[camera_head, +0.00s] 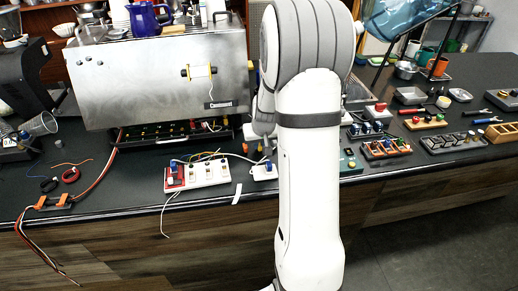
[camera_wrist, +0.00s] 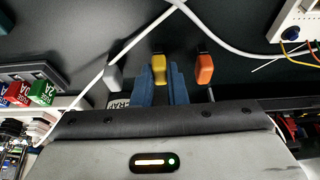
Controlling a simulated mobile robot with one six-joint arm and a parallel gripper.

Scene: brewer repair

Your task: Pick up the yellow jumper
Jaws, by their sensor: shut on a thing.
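In the wrist view the yellow jumper (camera_wrist: 158,68) stands out between the tips of my gripper (camera_wrist: 164,80). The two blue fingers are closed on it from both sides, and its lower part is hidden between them. I cannot tell whether it is clear of the surface under it. A grey jumper (camera_wrist: 114,77) is to its left and an orange jumper (camera_wrist: 204,69) to its right, both apart from the fingers. In the head view my own arm covers much of the work area, and I cannot make out the yellow jumper there.
A white cable (camera_wrist: 130,48) passes close by the grey jumper. A white board with wires (camera_head: 203,173) lies on the dark counter (camera_head: 130,195), below the steel brewer (camera_head: 140,80). Several component trays, one with orange slots (camera_head: 385,148), stand to the right.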

